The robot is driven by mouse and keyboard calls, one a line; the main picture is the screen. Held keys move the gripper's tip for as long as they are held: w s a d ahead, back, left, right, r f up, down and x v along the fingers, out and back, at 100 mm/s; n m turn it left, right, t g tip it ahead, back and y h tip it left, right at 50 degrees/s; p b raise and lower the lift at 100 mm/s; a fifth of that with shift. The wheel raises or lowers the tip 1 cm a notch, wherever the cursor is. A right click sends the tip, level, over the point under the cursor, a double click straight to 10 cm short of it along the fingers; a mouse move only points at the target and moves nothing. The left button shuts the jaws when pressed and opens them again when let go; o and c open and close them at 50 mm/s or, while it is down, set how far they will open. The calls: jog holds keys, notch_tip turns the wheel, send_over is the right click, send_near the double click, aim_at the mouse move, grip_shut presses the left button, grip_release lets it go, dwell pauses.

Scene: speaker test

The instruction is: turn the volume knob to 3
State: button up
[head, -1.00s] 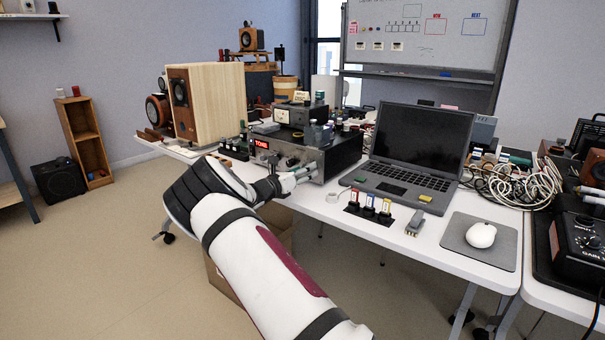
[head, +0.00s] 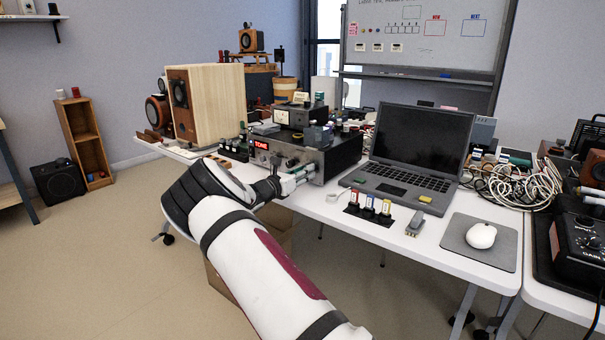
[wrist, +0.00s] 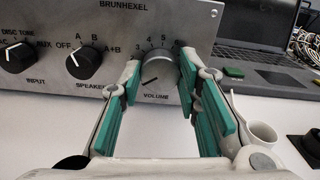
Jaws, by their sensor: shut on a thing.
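The volume knob (wrist: 159,72) is a round metal knob on the front panel of the silver amplifier (wrist: 112,28), which also shows in the head view (head: 340,157). In the head view my gripper (head: 293,181) is at the amplifier's front, and the knob is hidden there.
Left of the volume knob are the black speaker knob (wrist: 84,62) and input knob (wrist: 18,57). A laptop (head: 418,150) stands right of the amplifier. Several small coloured connectors (head: 369,206) and a mouse (head: 481,236) are on the white table. A wooden speaker (head: 215,103) stands left.

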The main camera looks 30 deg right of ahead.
jog(key=m, duration=0.3)
jog(key=shift+f+m+b, duration=0.1)
jog(key=shift+m+b, duration=0.2)
jog(key=shift+b, duration=0.1)
jog(key=m+b, duration=0.1)
jog(key=m, duration=0.2)
jog(key=shift+m+b, duration=0.3)
jog(key=shift+b, duration=0.1)
jog(key=m+b, duration=0.3)
jog(key=shift+f+m, duration=0.15)
jog(key=shift+m, duration=0.15)
jog(key=m+b, duration=0.3)
jog(key=shift+s+b, duration=0.1)
jog(key=shift+b, duration=0.2)
jog(key=shift+m, duration=0.3)
jog(key=o, duration=1.1)
jog(key=shift+o, duration=0.2)
jog(key=v, duration=1.2)
